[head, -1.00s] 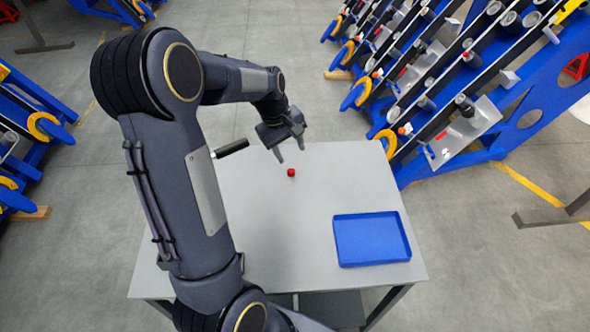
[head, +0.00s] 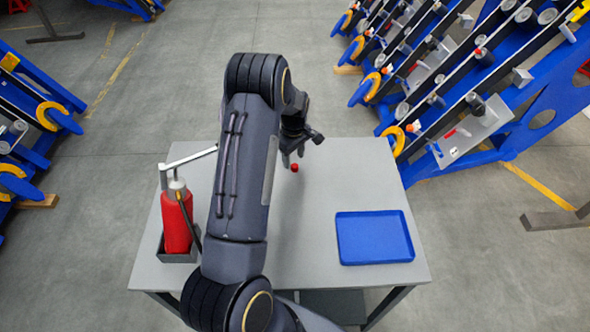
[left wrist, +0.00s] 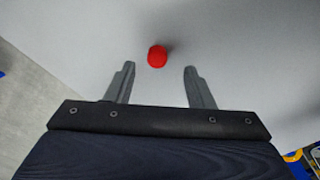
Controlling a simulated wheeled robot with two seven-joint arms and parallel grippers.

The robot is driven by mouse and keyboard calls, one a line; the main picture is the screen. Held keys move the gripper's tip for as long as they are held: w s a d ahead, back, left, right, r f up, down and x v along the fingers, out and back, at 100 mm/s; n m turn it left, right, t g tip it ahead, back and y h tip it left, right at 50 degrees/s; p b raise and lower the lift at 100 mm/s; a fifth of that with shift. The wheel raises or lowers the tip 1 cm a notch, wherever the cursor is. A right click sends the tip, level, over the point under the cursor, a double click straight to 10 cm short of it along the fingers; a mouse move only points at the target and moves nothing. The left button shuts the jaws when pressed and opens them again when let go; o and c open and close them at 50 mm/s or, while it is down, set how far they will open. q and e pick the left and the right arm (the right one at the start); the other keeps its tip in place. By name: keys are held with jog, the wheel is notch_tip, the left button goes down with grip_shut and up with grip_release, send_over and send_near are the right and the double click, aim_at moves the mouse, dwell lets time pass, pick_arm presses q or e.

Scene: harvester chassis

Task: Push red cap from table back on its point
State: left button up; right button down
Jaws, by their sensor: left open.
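A small red cap (head: 294,168) lies on the grey table (head: 320,185), near its far edge. My left gripper (head: 292,158) is just behind and above the cap in the head view, with its fingers pointing down. In the left wrist view the open fingers (left wrist: 160,78) are spread, and the red cap (left wrist: 157,56) lies just beyond the tips, between their lines and nearer the left finger. Nothing is held. My right gripper is not in view.
A blue tray (head: 374,238) lies at the table's right front. A red bottle (head: 177,222) with a metal lever stands in a dark holder at the left, close to my arm. A blue chassis rack (head: 530,105) with grey cylinders stands beyond the table at the right.

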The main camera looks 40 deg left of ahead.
aim_at(295, 165)
pick_arm(q)
jog(key=f+b, duration=0.1)
jog(key=f, duration=0.3)
jog(key=shift+w+b, duration=0.2)
jog(key=shift+b, duration=0.1)
jog(key=shift+r, duration=0.1)
jog(key=shift+c, duration=0.5)
jog(key=c, duration=0.9)
jog(key=shift+c, duration=0.2)
